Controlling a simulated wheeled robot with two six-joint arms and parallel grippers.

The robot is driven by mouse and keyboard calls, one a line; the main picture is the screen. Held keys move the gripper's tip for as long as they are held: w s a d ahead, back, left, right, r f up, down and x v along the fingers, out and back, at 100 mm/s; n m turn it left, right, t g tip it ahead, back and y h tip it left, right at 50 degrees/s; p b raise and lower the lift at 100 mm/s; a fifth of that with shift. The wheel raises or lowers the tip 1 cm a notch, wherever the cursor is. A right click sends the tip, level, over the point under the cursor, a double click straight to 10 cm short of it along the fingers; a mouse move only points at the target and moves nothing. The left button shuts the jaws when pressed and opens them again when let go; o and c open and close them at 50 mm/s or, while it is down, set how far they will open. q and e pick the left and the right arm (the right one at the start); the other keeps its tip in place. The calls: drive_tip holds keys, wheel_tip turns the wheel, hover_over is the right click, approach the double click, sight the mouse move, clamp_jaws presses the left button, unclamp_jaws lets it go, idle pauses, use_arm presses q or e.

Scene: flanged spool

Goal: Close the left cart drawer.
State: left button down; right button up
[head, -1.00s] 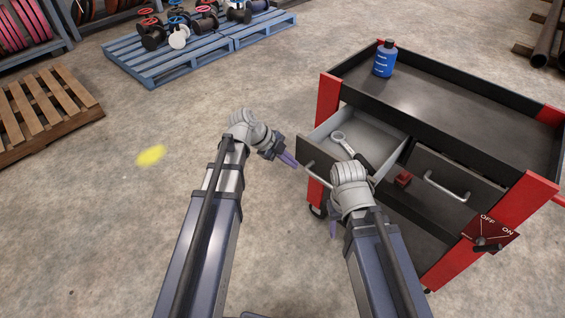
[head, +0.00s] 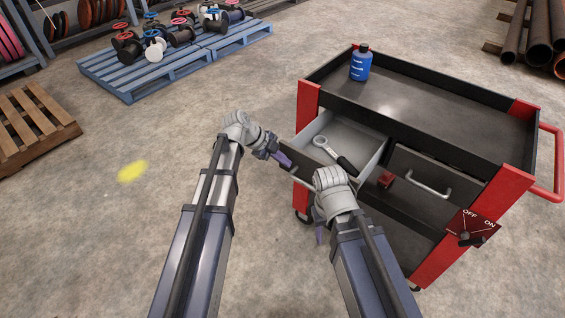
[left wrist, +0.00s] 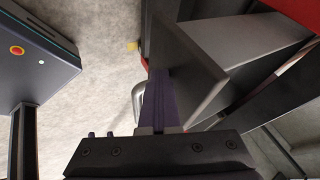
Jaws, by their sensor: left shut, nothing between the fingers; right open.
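The left cart drawer (head: 352,138) stands pulled out of the red and black cart (head: 420,95), with a wrench-like tool (head: 335,153) lying inside. My left gripper (head: 286,160) is shut and empty, by the outer left end of the drawer's front. In the left wrist view its closed purple fingers (left wrist: 158,100) point at the dark drawer front (left wrist: 185,60), beside the drawer handle (left wrist: 139,103); I cannot tell whether they touch it. My right gripper (head: 320,234) is partly hidden behind its own wrist, low in front of the drawer, and is open.
A blue bottle (head: 360,64) stands on the cart top. The right drawer (head: 432,178) is shut, and a small red object (head: 386,180) shows beside the open drawer. A red OFF/ON panel (head: 473,225) sits at the cart's right corner.

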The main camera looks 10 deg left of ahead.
use_arm(q)
drive_tip(key=w+d, duration=0.3)
drive_tip(key=w, duration=0.3)
drive_tip(key=w+d, duration=0.4)
drive_tip(key=w, duration=0.2)
drive_tip(key=w+d, duration=0.3)
drive_tip(key=w, duration=0.4)
drive_tip(key=shift+d, duration=0.4)
drive_tip(key=shift+w+d, duration=0.15)
drive_tip(key=shift+w, duration=0.05)
drive_tip(key=shift+w+d+r, duration=0.1)
use_arm(e)
drive_tip(key=shift+a, duration=0.1)
